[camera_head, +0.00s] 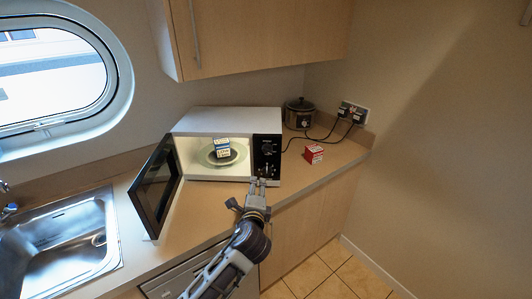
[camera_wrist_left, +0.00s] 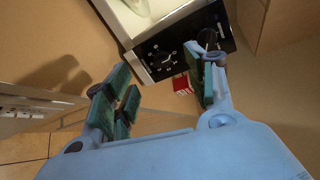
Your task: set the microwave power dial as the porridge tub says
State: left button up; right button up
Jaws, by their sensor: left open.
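The white microwave (camera_head: 214,116) stands on the counter with its dark door (camera_head: 153,187) swung open to the left. Its black control panel (camera_head: 267,157) is on the right; the wrist view shows a dial (camera_wrist_left: 165,58) ringed by white marks and a second dark knob (camera_wrist_left: 208,38), partly behind a finger. A small blue-and-white container (camera_head: 222,147), perhaps the porridge tub, is inside on the glass turntable; its print is too small to read. My left gripper (camera_head: 262,183) is open and empty just in front of the panel's lower part, apart from the dials. My right gripper is out of view.
A red-and-white box (camera_head: 314,154) lies on the counter right of the microwave. A dark slow cooker (camera_head: 299,114) stands behind it, near a socket with plugs and cables (camera_head: 352,113). The sink (camera_head: 62,245) is at the left. Cupboards (camera_head: 260,35) hang above.

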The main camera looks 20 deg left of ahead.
aim_at(266, 152)
pick_arm(q)
notch_tip(266, 152, up, 6)
jog(key=w+d+m+t, duration=0.2)
jog(key=m, duration=0.1)
jog(key=shift+w+f+m, duration=0.15)
jog(key=shift+m, duration=0.25)
jog(key=shift+w, duration=0.15)
jog(key=shift+r+p+x, duration=0.1)
jog(key=shift+p+x, duration=0.45)
jog(key=shift+x, duration=2.8)
jog(key=shift+r+p+x, duration=0.15)
jog(key=shift+p+x, duration=0.4)
jog(key=shift+x, duration=2.8)
jog(key=shift+w+d, duration=0.1)
jog(key=shift+d, duration=0.05)
jog(key=c, duration=1)
jog(key=shift+f, duration=0.1)
